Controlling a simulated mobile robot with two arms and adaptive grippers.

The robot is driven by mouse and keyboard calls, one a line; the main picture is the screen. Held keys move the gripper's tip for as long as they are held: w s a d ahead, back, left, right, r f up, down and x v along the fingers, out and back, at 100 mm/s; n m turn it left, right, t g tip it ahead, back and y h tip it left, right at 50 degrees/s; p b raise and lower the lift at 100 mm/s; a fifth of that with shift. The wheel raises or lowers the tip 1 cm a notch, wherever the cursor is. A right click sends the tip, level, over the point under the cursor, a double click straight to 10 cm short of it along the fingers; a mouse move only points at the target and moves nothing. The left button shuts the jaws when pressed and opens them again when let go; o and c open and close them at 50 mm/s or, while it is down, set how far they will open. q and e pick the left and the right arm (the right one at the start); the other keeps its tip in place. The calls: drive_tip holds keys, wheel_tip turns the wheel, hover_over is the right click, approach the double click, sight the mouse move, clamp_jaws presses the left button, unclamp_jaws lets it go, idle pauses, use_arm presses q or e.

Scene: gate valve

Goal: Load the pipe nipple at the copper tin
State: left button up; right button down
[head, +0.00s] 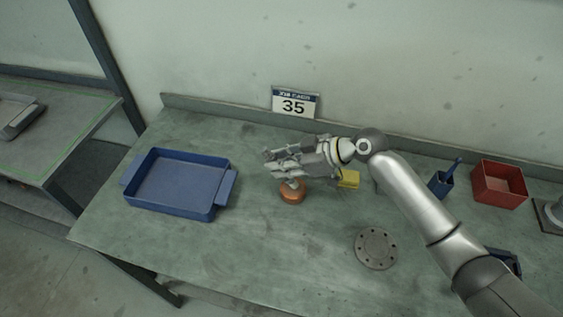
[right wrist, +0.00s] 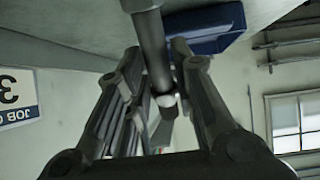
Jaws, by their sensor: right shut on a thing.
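My right gripper (head: 283,163) reaches in from the right and is shut on the pipe nipple, a grey metal tube (right wrist: 153,48) that shows between its fingers in the right wrist view. The copper tin (head: 292,194) is a small round orange-brown piece on the bench, directly below the gripper in the head view. A short pale bit of the nipple (head: 292,183) shows between the fingers and the tin. I cannot tell whether its lower end is inside the tin or just above it. The tin does not show in the right wrist view. My left gripper is not in view.
A blue tray (head: 171,207) stands on the bench (head: 255,265) at the left. A yellow block (head: 349,179) lies behind the wrist. A round bolted flange (head: 375,249) lies in front of my arm.

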idle(0.5)
drive_tip(key=shift+r+p, duration=2.45)
drive_tip(key=shift+r, duration=1.05)
